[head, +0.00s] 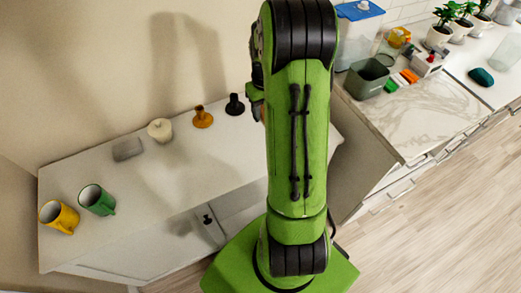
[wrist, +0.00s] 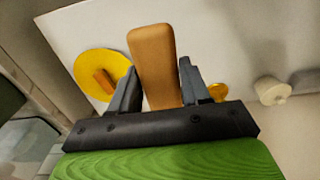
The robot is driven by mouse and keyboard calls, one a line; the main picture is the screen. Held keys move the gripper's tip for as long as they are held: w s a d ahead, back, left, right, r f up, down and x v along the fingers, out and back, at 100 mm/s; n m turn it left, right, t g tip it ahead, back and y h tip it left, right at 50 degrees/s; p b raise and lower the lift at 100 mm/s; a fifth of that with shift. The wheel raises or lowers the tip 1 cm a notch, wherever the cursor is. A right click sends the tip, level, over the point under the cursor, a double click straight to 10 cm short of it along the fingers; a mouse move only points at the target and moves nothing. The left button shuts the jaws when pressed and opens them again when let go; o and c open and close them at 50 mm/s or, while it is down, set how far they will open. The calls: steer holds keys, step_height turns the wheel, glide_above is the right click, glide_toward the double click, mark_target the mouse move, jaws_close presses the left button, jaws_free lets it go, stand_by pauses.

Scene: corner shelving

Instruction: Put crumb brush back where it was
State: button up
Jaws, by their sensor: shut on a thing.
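A tan, rounded block, which I take to be the crumb brush (wrist: 153,60), stands up between the fingers of my gripper (wrist: 158,78) in the wrist view. My gripper is shut on it. No bristles show, and its lower part is hidden behind the gripper body. In the head view my green arm fills the middle and hides the gripper and the brush. The white shelf top (head: 165,190) lies to the left of the arm.
A yellow mug (head: 58,217), green mug (head: 97,200), grey block (head: 127,149), cream jar (head: 160,130), orange holder (head: 202,117) and black holder (head: 235,105) stand on the shelf. A yellow disc (wrist: 102,72) is left of the brush in the wrist view. The shelf's front middle is clear.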

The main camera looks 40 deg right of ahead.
steer(key=b, duration=0.8)
glide_toward(264, 152)
step_height(264, 152, down, 6)
steer(key=shift+s+f+b, duration=0.1)
steer(key=shift+b, duration=1.05)
steer(key=o, duration=1)
